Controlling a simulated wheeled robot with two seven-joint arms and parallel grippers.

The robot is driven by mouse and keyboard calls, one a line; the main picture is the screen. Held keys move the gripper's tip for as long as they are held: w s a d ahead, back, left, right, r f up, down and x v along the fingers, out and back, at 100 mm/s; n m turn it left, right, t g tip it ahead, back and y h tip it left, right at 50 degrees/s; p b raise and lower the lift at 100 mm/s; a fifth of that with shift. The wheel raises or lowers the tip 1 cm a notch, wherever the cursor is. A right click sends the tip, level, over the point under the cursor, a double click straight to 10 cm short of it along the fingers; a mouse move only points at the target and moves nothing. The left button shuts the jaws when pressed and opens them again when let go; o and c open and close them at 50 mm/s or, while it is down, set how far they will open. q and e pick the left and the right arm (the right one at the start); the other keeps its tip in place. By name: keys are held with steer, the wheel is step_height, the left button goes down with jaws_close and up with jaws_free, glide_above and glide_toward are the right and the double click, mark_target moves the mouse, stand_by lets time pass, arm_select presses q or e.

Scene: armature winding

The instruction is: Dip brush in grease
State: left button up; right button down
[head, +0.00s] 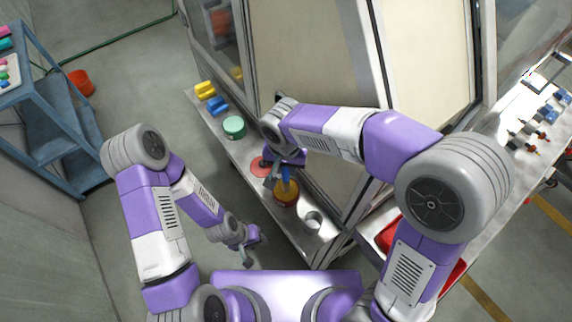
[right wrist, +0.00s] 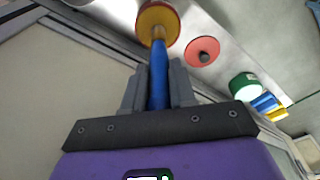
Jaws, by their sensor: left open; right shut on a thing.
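My right gripper (head: 276,180) is shut on the blue handle of the brush (head: 286,176), above the front ledge. In the right wrist view the brush handle (right wrist: 158,75) stands between the two fingers. Its far end reaches the round amber grease tub (right wrist: 158,14), which has a reddish rim. The grease tub also shows in the head view (head: 286,197), right below the brush. My left gripper (head: 251,246) is open and empty, low and left of the ledge.
A red disc with a dark centre (head: 259,164) lies beside the tub, and a green tin (head: 234,127) stands farther back. Blue blocks (head: 217,106) and yellow blocks (head: 205,90) sit at the ledge's far end. A small metal cup (head: 313,221) is near the close end. A cabinet panel (head: 300,60) rises behind.

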steer(key=shift+f, duration=0.1)
stand_by(0.4)
steer(key=shift+r+p, duration=2.6)
steer(key=shift+r, duration=1)
